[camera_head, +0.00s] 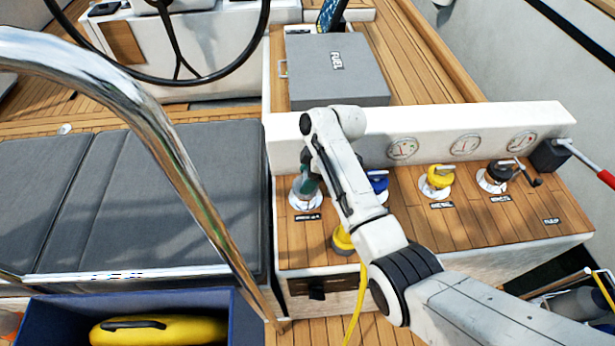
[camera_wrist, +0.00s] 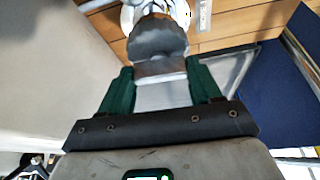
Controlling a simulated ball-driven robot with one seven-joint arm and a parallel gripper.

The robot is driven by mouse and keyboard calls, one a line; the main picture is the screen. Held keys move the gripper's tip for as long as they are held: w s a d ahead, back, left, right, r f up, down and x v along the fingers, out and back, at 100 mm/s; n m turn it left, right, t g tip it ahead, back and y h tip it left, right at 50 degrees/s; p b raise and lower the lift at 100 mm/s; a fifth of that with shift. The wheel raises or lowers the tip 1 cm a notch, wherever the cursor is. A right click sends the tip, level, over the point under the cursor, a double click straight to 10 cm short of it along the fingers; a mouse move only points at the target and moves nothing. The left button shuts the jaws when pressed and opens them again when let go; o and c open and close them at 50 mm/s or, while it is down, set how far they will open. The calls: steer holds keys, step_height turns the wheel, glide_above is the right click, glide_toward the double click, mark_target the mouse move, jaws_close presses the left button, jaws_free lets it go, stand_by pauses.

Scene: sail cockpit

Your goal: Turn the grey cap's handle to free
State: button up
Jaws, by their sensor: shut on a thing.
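The grey cap (camera_wrist: 158,38) shows at the top of the wrist view, on a round white base. Its flat grey handle (camera_wrist: 160,67) points toward my gripper (camera_wrist: 160,82), and the two green fingers are shut on it from both sides. In the head view my gripper (camera_head: 307,184) reaches down over the leftmost cap on the wooden panel, and its white base (camera_head: 304,204) shows below the fingers. My arm and gripper hide most of this cap there. A small label (camera_head: 307,217) lies in front of it, too small to read.
A blue cap (camera_head: 379,184), a yellow cap (camera_head: 437,178) and a black cap (camera_head: 499,172) stand to the right on the wooden panel (camera_head: 480,222). A white ledge with three gauges runs behind. A chrome rail (camera_head: 175,150) crosses the left. A grey FUEL box (camera_head: 335,85) stands behind.

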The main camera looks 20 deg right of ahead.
steer(key=shift+n, duration=0.6)
steer(key=o, duration=1.1)
steer(key=shift+c, duration=0.2)
steer(key=shift+r, duration=0.1)
steer(key=v, duration=1)
steer(key=shift+w+d+r+b, duration=0.15)
steer(key=shift+r+b, duration=0.15)
steer(key=shift+b, duration=0.15)
